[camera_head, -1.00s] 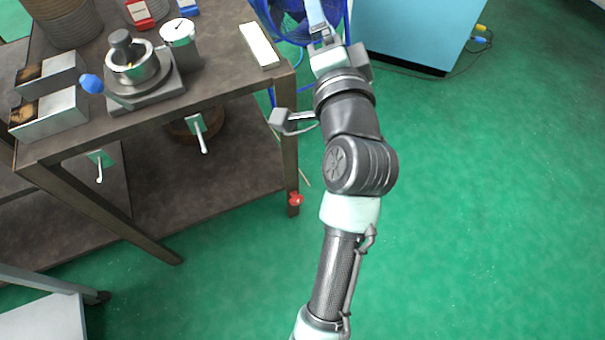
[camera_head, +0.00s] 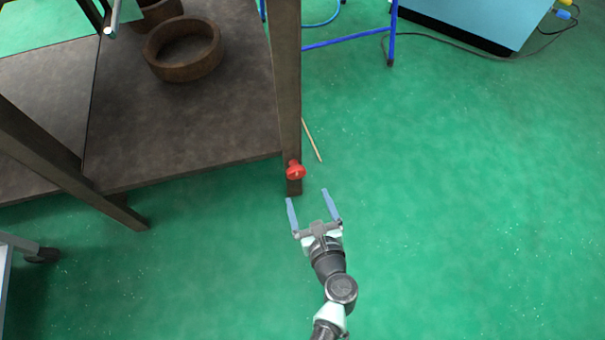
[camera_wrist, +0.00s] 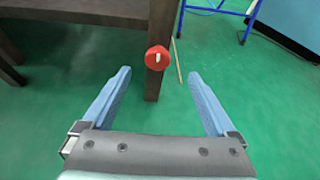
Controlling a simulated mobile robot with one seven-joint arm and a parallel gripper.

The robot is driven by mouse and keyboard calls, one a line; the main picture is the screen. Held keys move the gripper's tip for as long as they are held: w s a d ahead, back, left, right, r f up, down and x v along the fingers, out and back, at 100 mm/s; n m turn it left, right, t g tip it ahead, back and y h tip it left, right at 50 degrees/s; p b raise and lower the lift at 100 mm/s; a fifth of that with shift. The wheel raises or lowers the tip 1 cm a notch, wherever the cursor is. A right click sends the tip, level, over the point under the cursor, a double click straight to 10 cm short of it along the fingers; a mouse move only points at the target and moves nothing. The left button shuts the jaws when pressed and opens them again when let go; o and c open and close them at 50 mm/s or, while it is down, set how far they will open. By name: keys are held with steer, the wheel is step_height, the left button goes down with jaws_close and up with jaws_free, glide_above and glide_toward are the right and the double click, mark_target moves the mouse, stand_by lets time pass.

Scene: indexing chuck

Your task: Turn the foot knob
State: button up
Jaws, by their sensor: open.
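The red foot knob (camera_head: 295,170) sits low on the near right leg (camera_head: 287,100) of the workbench, close to the floor. In the wrist view the knob (camera_wrist: 157,58) shows face-on with a pale upright mark on it, beyond my fingertips and between their lines. My gripper (camera_head: 314,196) is open and empty, with its two blue fingers apart. It is just below and to the right of the knob in the head view, not touching it. In the wrist view my gripper (camera_wrist: 158,75) has both fingers pointing toward the leg.
The bench's lower shelf (camera_head: 200,120) carries brown rings (camera_head: 183,50) and lies left of the leg. A thin stick (camera_head: 312,140) lies on the floor behind the leg. A blue stand (camera_head: 345,38) and a blue cabinet (camera_head: 470,20) are farther back. Green floor at right is clear.

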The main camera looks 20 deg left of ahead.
mark_target(297, 174)
steer(key=b+x, duration=0.2)
steer(key=x, duration=0.2)
steer(key=f+b+x, duration=0.1)
steer(key=b+x, duration=0.1)
steer(key=x, duration=0.2)
steer(key=b+x, duration=0.2)
steer(key=x, duration=0.2)
steer(key=shift+s+f+b, duration=0.2)
steer(key=shift+s+b, duration=0.05)
steer(key=shift+b, duration=0.15)
steer(key=shift+w+a, duration=0.25)
steer(key=shift+w, duration=0.15)
steer(key=c, duration=1.3)
steer(key=shift+c, duration=0.2)
